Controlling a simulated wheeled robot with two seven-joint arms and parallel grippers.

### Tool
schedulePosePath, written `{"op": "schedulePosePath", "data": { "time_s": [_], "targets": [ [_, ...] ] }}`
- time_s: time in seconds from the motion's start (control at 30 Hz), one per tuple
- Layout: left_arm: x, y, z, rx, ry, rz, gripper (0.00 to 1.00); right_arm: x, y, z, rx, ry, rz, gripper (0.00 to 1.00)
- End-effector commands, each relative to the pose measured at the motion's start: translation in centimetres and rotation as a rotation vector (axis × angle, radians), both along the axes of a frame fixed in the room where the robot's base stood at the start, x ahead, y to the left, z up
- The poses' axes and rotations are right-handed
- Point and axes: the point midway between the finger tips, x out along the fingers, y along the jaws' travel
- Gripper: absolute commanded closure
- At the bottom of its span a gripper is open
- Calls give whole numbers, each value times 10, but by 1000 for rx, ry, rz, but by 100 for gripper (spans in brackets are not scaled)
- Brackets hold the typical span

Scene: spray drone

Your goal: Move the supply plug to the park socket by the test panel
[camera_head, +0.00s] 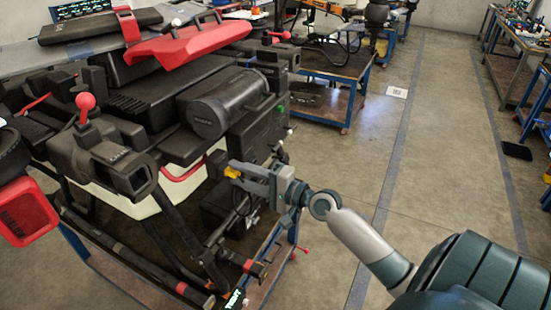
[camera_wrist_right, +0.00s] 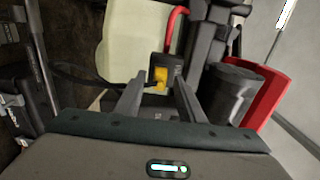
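A small yellow part (camera_head: 232,172), which looks like the supply plug, sits low at the drone's side. It also shows in the right wrist view (camera_wrist_right: 160,76), with a dark block around it, in front of the pale tank. My right gripper (camera_head: 236,171) is right at it, reaching in from the right. In the right wrist view my right gripper (camera_wrist_right: 158,82) has its two fingers apart, one on each side of the yellow part, with gaps visible. I cannot make out the park socket or test panel for certain. My left gripper is not in view.
The large dark drone (camera_head: 150,110) with a pale tank (camera_head: 150,205) and red parts fills the left, on a blue-framed stand. A blue workbench (camera_head: 345,70) stands behind. The grey floor (camera_head: 350,150) to the right is mostly clear. Dark tubes run below my right gripper.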

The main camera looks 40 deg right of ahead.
Motion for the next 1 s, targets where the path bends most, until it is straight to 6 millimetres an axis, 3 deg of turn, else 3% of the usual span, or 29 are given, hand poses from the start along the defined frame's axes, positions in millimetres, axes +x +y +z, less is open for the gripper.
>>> {"op": "schedulePosePath", "data": {
  "time_s": [1.0],
  "targets": [
    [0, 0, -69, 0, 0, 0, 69, -127, -52, -5, -1, 3, 0, 64]
  ]
}}
